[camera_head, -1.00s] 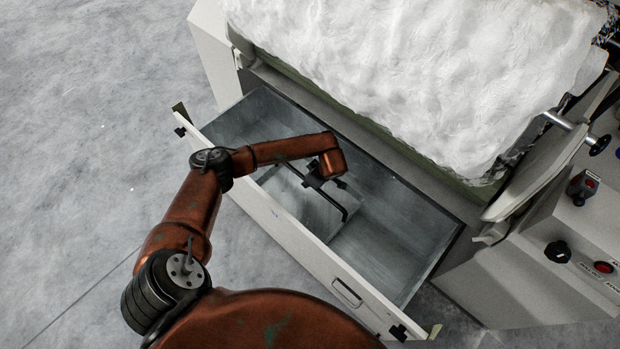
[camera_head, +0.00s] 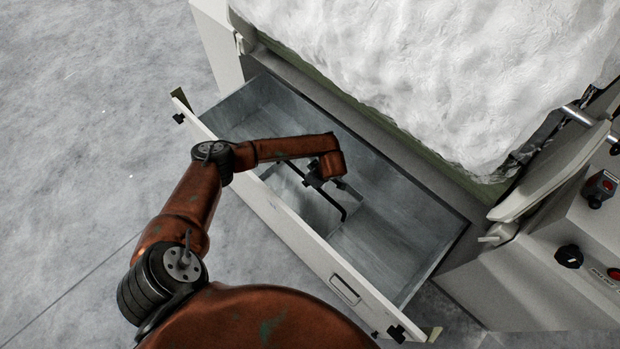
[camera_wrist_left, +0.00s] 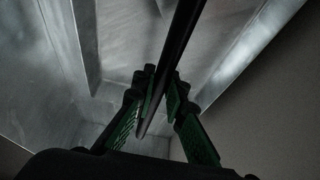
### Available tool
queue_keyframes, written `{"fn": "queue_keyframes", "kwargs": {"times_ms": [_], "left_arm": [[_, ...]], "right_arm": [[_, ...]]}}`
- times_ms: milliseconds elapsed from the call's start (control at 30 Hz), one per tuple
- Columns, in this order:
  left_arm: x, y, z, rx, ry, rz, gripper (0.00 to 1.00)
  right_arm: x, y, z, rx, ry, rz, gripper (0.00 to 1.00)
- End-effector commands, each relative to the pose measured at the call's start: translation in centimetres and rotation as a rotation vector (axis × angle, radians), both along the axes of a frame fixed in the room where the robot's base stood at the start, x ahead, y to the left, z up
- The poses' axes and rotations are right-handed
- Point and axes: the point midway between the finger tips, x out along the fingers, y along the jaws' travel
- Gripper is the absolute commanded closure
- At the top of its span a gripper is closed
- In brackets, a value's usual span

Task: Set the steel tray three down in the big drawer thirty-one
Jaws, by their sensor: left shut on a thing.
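The big drawer (camera_head: 336,272) stands pulled out of the pale machine, with a whitish front and a bare grey steel inside. My left gripper (camera_head: 320,183) reaches over the drawer front into its middle. It is shut on the dark bar handle of the steel tray (camera_head: 309,210), which is grey and partly hidden under my arm and gripper. In the left wrist view the dark handle (camera_wrist_left: 172,68) runs between the green-padded fingers. I cannot tell whether the tray touches the drawer floor. No number is readable. My right gripper is out of view.
White fluffy fibre (camera_head: 420,70) fills the machine top above the drawer. A control panel with a black knob (camera_head: 568,256) and red buttons is at the right. The drawer's right part (camera_head: 395,245) is empty. Grey floor lies open at the left.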

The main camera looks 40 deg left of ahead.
Motion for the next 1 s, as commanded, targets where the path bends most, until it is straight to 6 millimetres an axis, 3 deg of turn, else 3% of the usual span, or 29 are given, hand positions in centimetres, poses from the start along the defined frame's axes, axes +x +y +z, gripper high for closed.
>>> {"fn": "queue_keyframes", "kwargs": {"times_ms": [400, 433, 700, 1000], "left_arm": [[0.11, 0.03, -0.08, 0.0, -0.002, 0.0, 1.0], [0.11, 0.03, -0.08, 0.0, -0.002, 0.0, 0.87], [0.05, 0.02, -0.17, 0.0, -0.001, 0.0, 0.69], [-0.05, -0.06, -0.17, 0.0, 0.0, -0.001, 0.68]], "right_arm": [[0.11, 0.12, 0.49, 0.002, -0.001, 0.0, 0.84], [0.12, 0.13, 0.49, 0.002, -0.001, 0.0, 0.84], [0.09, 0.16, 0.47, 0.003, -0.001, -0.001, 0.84], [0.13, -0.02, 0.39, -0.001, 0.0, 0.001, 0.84]]}}
